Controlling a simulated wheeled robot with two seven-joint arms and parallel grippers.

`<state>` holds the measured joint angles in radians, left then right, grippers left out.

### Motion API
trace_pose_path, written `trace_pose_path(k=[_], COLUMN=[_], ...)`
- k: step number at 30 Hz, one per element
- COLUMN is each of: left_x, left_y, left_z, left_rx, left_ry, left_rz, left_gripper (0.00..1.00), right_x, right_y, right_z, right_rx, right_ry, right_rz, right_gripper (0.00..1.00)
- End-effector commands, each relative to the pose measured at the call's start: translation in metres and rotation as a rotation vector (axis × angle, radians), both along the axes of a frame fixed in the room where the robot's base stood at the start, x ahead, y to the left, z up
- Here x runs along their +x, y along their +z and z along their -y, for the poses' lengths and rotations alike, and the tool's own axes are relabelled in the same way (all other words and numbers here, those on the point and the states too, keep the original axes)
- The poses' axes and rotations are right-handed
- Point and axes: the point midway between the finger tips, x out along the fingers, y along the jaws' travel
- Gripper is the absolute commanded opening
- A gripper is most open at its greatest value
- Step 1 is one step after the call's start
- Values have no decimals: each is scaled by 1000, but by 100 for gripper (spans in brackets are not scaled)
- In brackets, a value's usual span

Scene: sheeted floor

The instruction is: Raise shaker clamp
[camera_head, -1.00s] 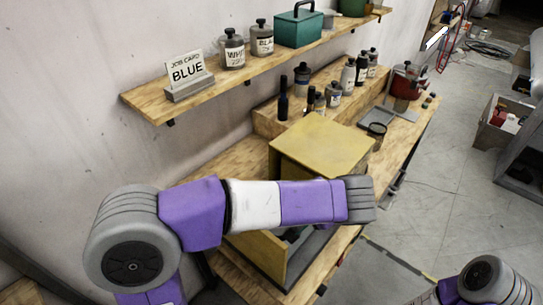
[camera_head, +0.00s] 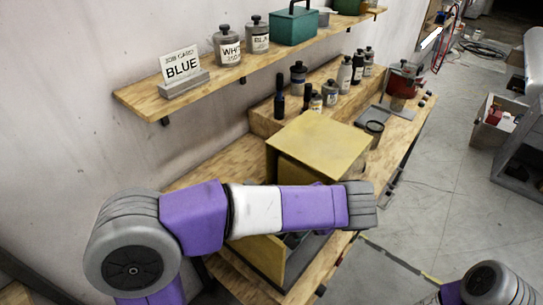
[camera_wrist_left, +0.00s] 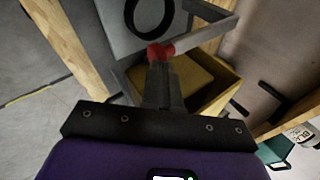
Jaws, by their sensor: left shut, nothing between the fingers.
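The shaker is a yellow box (camera_head: 318,143) on the wooden bench, with its yellow door (camera_head: 262,258) standing open below my left arm. In the left wrist view its yellow inner wall (camera_wrist_left: 190,78) shows, with a grey clamp bar (camera_wrist_left: 205,36) that has a red knob (camera_wrist_left: 160,51) at its near end. My left gripper (camera_wrist_left: 160,68) is shut and empty. Its fingertips are right at the red knob; I cannot tell whether they touch it. In the head view my left arm hides the gripper and the clamp. Only part of my right arm shows at lower right.
A shelf (camera_head: 160,100) holds a job card (camera_head: 181,67) reading BLUE, labelled jars (camera_head: 228,46) and a green box (camera_head: 294,25). Several bottles (camera_head: 345,75) and a red pot (camera_head: 402,80) stand on the bench.

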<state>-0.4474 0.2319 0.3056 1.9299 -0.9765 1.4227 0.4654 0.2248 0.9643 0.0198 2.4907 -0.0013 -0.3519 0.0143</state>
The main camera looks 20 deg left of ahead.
Motion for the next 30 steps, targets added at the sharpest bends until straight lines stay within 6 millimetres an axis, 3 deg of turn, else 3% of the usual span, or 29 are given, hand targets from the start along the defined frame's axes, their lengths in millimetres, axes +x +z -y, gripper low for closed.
trace_pose_path(k=[10, 21, 30], left_x=[3, -32, -40], left_y=[46, 100, 113], left_z=[9, 51, 61], left_rx=[0, -1, 0], left_ry=[1, 0, 2], left_rz=[2, 4, 1], left_gripper=[0, 0, 0], right_x=[0, 0, 0], right_y=[40, 49, 52], right_z=[0, 0, 0], right_rx=[0, 0, 0], right_ry=[0, 0, 0], right_rz=[0, 0, 0], right_gripper=[100, 100, 100])
